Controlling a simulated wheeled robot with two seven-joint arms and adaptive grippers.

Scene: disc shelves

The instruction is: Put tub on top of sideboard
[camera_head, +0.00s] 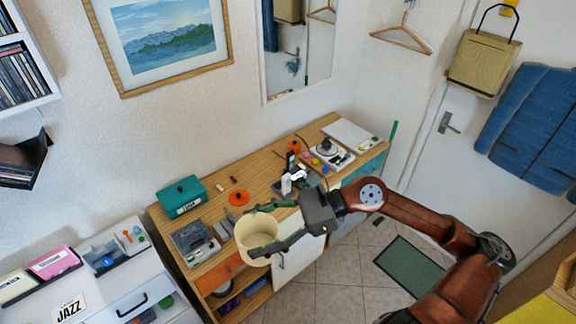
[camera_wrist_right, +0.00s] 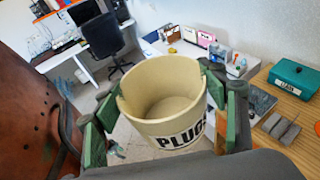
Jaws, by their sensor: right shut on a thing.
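The tub (camera_head: 257,236) is cream coloured, round and empty, and in the wrist view the tub (camera_wrist_right: 168,90) shows dark letters reading "PLUG" on its side. My right gripper (camera_head: 262,227) is shut on the tub, with its green-padded fingers on either side of it. The tub is held roughly upright at the front edge of the wooden sideboard (camera_head: 222,220), in front of its orange drawer. From the head view I cannot tell its exact height over the top. My left gripper is not in view.
The sideboard top holds a teal cash box (camera_head: 181,196), a grey device (camera_head: 192,241), an orange round thing (camera_head: 238,197) and, at right, a white-topped machine (camera_head: 331,152). A white cabinet (camera_head: 125,275) stands at left. Small bare patches lie between the objects.

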